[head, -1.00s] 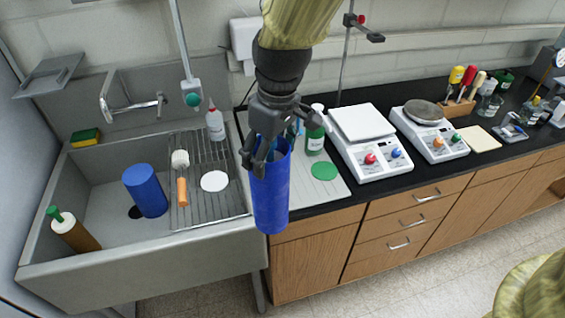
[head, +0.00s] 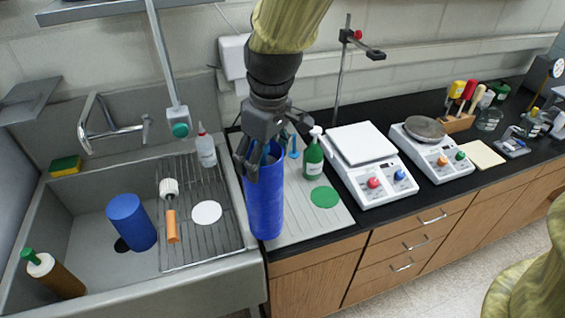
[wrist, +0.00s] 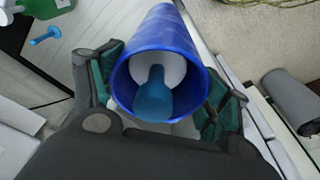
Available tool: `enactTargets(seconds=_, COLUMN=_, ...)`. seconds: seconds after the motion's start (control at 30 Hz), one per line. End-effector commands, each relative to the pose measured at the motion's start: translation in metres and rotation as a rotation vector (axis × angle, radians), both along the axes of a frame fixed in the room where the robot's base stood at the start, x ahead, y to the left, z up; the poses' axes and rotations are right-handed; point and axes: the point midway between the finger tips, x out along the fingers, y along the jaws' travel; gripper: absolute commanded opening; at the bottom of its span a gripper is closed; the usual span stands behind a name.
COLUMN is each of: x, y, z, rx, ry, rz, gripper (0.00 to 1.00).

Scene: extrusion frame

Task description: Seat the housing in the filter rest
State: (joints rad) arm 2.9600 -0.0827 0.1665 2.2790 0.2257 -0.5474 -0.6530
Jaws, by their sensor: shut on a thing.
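My gripper (head: 256,160) is shut on the housing, a tall blue open-topped tube (head: 264,205). It holds the tube roughly upright in front of the drainboard, near the sink's right edge. In the wrist view my gripper's fingers (wrist: 160,92) lie on either side of the tube (wrist: 170,35). A white round surface (wrist: 172,68) and a blue knobbed part (wrist: 154,97) show in its opening. I cannot tell which thing is the filter rest; a white disc (head: 207,212) lies on the wire rack and a green disc (head: 324,197) on the drainboard.
The sink (head: 85,245) holds a blue cylinder (head: 131,222), a brown bottle (head: 60,278) and a wire rack (head: 190,250) with an orange-handled brush (head: 171,225). A green spray bottle (head: 313,160) and white balance (head: 360,145) stand right of the tube.

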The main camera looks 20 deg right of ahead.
Motion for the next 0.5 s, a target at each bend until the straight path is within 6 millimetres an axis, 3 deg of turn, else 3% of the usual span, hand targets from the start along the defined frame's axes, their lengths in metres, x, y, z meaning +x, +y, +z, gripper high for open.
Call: enactTargets(seconds=0.5, x=0.05, y=-0.031, z=-0.01, rx=0.001, ry=-0.003, rz=0.0, gripper=0.18)
